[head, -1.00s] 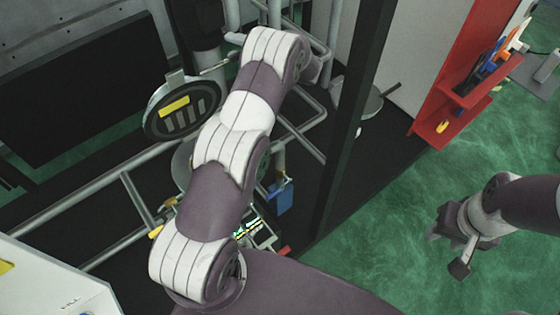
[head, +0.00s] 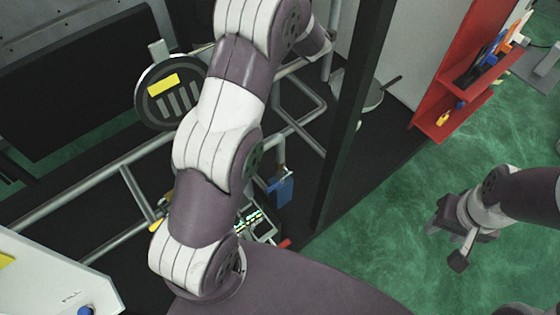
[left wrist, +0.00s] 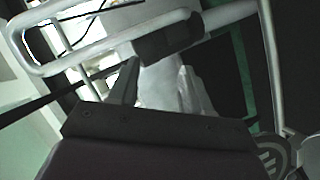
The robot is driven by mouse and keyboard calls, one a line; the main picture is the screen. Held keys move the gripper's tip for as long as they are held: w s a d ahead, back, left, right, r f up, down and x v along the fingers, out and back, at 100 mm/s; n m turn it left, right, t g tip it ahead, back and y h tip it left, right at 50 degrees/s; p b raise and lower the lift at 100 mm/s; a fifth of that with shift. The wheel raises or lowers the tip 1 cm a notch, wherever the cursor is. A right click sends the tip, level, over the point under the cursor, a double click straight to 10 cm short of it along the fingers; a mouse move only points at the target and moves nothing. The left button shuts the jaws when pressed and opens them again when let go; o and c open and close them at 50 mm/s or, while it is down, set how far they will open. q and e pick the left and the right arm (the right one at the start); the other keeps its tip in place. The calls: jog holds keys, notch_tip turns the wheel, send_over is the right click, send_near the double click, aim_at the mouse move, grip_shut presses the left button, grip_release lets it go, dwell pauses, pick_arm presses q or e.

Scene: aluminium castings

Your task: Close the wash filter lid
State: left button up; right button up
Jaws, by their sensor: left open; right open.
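The wash filter lid (head: 163,117) is a round dark disc with a pale rim, a yellow label and several grey bars, in the left part of the head view. It looks raised and tilted, its face toward the camera; my left arm covers its right edge. The filter opening is not clearly visible. A barred round part, probably the lid, shows there at lower right (left wrist: 272,154). My right gripper (head: 448,238) is open and empty over green floor.
Grey pipes (head: 95,180) run around the lid. A dark upright post (head: 350,120) stands right of my left arm. A blue tag (head: 283,191) hangs near the arm. A red rack (head: 450,85) with tools is at upper right.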

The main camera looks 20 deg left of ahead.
pick_arm(q)
jog(key=s+d+f+m+g+h+b, duration=0.2)
jog(key=s+d+f+m+h+b, duration=0.5)
jog(key=s+d+f+m, duration=0.4)
jog(key=s+d+f+m+g+h+b, duration=0.1)
jog(key=s+f+m+g+b, duration=0.2)
jog(key=s, duration=0.7)
jog(key=s+d+f+m+g+h+b, duration=0.1)
jog(key=s+f+m+g+b, duration=0.2)
jog(key=s+f+m, duration=0.3)
jog(key=s+f, duration=0.1)
jog(key=s, duration=0.3)
jog(key=shift+s+d+f+h+b, duration=0.15)
jog(key=shift+d+f+h+b, duration=0.15)
jog(key=shift+d+f, duration=0.1)
